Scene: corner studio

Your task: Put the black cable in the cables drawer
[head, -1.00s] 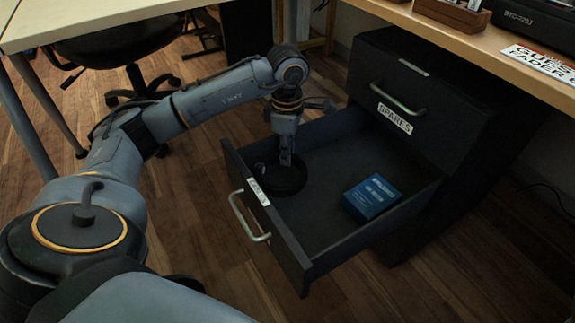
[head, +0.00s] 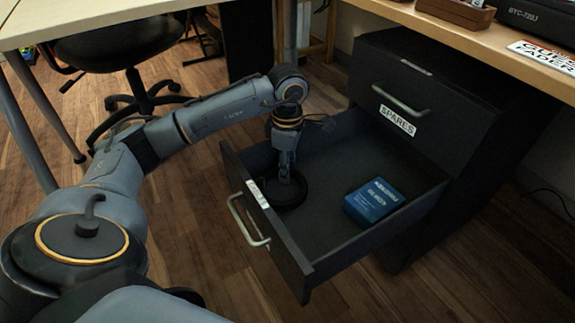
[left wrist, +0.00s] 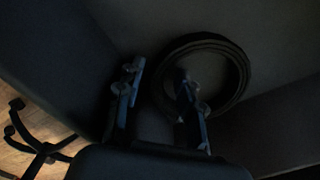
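The black cable (head: 292,203) is a round coil lying in the open lower drawer (head: 330,243), near its front left corner. A partly readable white label is on that drawer's front. My left gripper (head: 286,178) reaches down into the drawer at the coil. In the left wrist view the two fingers (left wrist: 160,75) stand apart, one inside the ring of the cable (left wrist: 238,75) and one outside it on the left. The ring's near left side is partly hidden by the fingers. Whether they touch the coil is unclear. My right gripper is not in view.
A blue box (head: 374,200) lies in the right part of the open drawer. The closed drawer labelled SPARES (head: 400,112) is above. A desk top (head: 420,38) overhangs the cabinet, and a black office chair (head: 125,45) stands at the back left.

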